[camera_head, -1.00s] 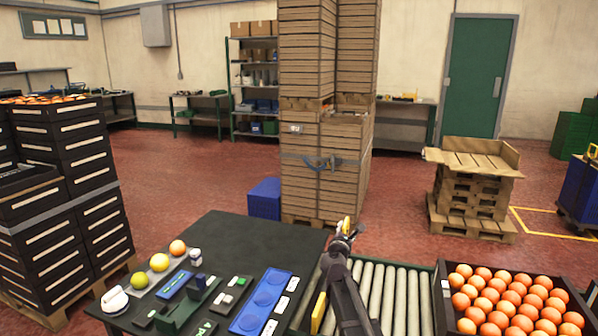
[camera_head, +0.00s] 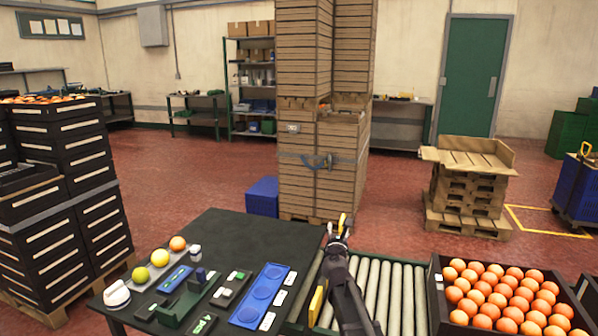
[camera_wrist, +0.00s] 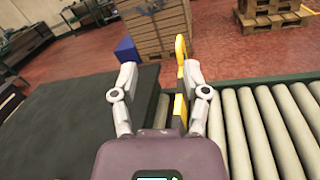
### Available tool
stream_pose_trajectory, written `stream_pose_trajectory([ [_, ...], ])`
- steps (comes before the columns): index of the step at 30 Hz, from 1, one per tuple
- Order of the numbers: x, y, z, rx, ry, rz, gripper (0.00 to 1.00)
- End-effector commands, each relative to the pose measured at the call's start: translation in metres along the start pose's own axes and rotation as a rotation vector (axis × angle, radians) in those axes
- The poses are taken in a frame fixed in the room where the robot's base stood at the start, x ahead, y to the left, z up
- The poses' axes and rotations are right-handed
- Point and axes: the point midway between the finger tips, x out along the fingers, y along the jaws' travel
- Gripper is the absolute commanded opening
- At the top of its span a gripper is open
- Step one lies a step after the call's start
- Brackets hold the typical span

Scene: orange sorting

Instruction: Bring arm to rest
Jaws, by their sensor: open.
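My gripper (camera_head: 339,232) is at the end of my arm, above the place where the dark table (camera_head: 226,232) meets the roller conveyor (camera_head: 385,290). In the wrist view my gripper (camera_wrist: 158,85) has its two fingers spread apart with nothing held between them. Yellow parts show behind the right finger in that view. The conveyor (camera_wrist: 265,120) lies to the right and the dark table (camera_wrist: 60,120) to the left.
A black crate of oranges (camera_head: 437,298) stands right of my arm. Stacked wooden crates (camera_head: 310,190) rise behind. Black crate stacks (camera_head: 70,190) stand left.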

Motion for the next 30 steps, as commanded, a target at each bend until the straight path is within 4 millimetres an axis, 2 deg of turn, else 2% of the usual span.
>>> stream_pose_trajectory([
  [8,-0.021,0.021,-0.009,-0.387,0.033,0.197,0.59],
  [17,-0.069,0.040,-0.047,-1.041,0.071,0.546,0.59],
  [23,-0.110,0.032,-0.081,-1.461,0.091,0.803,0.59],
  [30,-0.164,0.004,-0.120,-1.891,0.111,1.153,0.59],
])
